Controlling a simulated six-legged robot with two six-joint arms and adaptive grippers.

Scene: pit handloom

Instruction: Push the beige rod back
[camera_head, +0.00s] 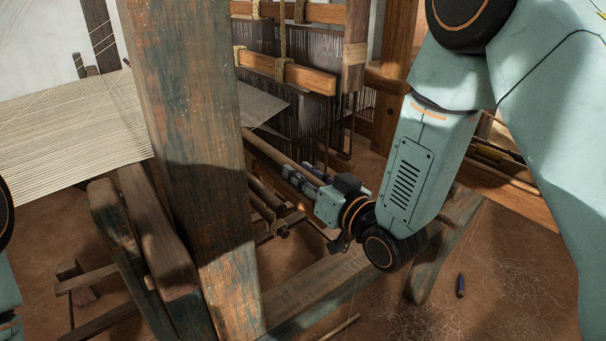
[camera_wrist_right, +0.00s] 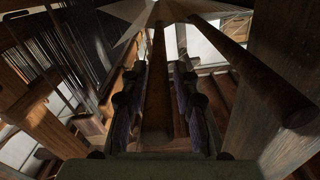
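The beige rod (camera_head: 266,151) is a long, light brown bar running at a slant out from behind the thick front post of the loom, in the head view. My right gripper (camera_head: 290,174) is at the rod's near stretch, its fingers pointing left toward the loom. In the right wrist view a brown rod (camera_wrist_right: 157,85) runs lengthwise between the two fingers, with a gap on each side. The right gripper is open, and I see no clear contact. The rod's far part is hidden by the post. Only part of my left arm shows at the left edge; its gripper is out of view.
The worn wooden post (camera_head: 195,160) stands close left of the right gripper. Dark heddles (camera_head: 305,80) hang behind it. Pale woven cloth (camera_head: 70,130) stretches at left. A low beam (camera_head: 320,285) lies below. A small dark object (camera_head: 461,285) lies on the floor.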

